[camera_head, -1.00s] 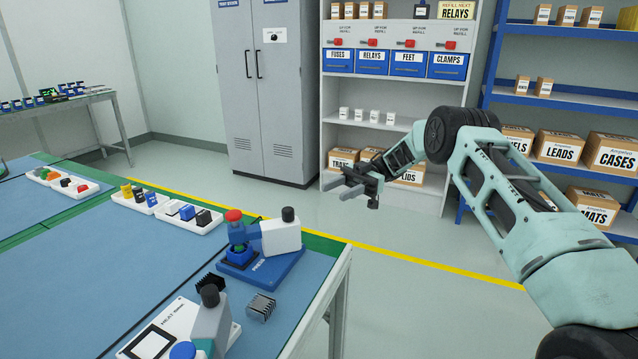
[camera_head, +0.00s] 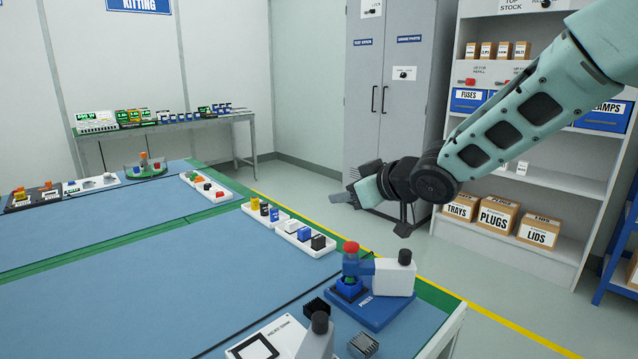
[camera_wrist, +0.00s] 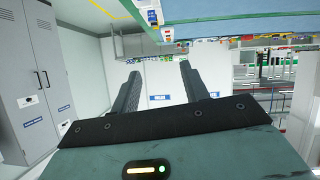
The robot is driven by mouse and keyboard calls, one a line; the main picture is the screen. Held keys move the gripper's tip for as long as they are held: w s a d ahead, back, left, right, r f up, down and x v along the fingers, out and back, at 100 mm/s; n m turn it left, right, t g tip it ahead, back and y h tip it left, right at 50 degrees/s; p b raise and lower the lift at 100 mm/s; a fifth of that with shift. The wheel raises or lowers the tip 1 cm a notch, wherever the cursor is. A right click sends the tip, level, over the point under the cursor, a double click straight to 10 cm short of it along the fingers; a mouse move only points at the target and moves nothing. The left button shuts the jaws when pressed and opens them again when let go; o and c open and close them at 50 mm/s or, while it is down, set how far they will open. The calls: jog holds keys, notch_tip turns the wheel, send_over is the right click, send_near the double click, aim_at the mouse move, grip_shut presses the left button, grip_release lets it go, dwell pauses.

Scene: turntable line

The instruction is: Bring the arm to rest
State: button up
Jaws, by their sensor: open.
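My arm reaches in from the upper right of the head view and bends at a dark joint. My gripper (camera_head: 342,198) hangs in the air in front of the grey cabinet, beyond the far edge of the blue bench. In the head view its fingers are seen nearly side-on. In the wrist view my gripper (camera_wrist: 160,80) shows two dark fingers standing well apart with nothing between them. It is open and empty, and touches nothing that I can see.
The blue bench (camera_head: 140,270) carries a blue press (camera_head: 375,300), a heat station (camera_head: 262,345) and white trays of parts (camera_head: 308,240). A grey cabinet (camera_head: 385,130) and shelves (camera_head: 560,165) with boxes stand behind. Open floor (camera_head: 480,275) lies between bench and shelves.

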jog(key=s+d+f+m+g+h, duration=0.1)
jog(key=s+d+f+g+h, duration=0.15)
jog(key=s, duration=1.05)
jog(key=s+d+f+g+h, duration=0.2)
jog(key=s+f+g, duration=0.2)
jog(key=s, duration=0.8)
jog(key=s+d+f+m+g+h, duration=0.1)
jog(key=s+d+f+g+h, duration=0.2)
jog(key=s, duration=1)
notch_tip(320, 180, up, 12)
jog(key=s+p, duration=0.1)
jog(key=p, duration=1.1)
jog(key=shift+s+d, duration=0.15)
jog(key=shift+d, duration=0.05)
